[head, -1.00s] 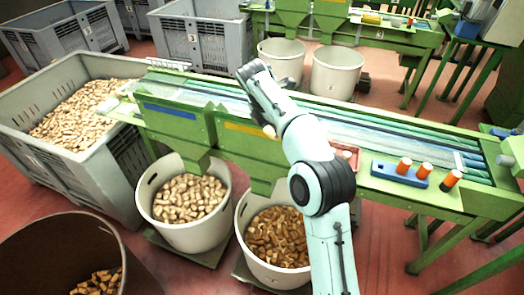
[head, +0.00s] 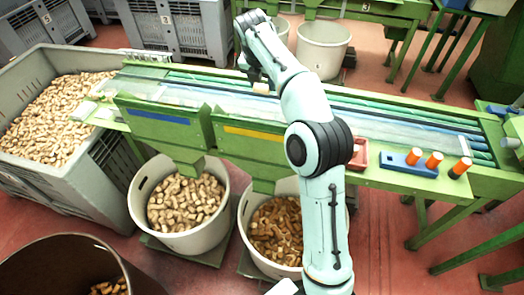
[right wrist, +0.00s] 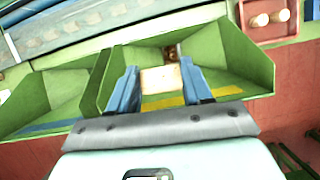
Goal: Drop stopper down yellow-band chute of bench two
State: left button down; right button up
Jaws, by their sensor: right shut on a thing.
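My right gripper (head: 259,80) is shut on a pale cork stopper (head: 261,88). In the right wrist view the stopper (right wrist: 161,80) sits between the two blue fingers, in front of the open mouth of a green chute. The yellow-band chute (head: 228,146) is on the front of the near bench, with its yellow stripe facing forward. In the right wrist view the yellow band (right wrist: 184,99) shows just below the stopper. In the head view the stopper appears above the chute's back edge. My left gripper is not in view.
The blue-band chute (head: 150,131) is directly left. White tubs of corks (head: 140,199) (head: 240,215) stand below both chutes. A grey crate (head: 95,155) of corks is at left.

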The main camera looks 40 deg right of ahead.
aim_at(262, 92)
notch_tip(262, 92, down, 3)
jog(key=shift+s+f, duration=0.1)
jog(key=shift+f, duration=0.05)
jog(key=shift+f+b, duration=0.35)
jog(key=shift+f, duration=0.1)
jog(key=o, duration=1.1)
jog(key=shift+c, duration=0.2)
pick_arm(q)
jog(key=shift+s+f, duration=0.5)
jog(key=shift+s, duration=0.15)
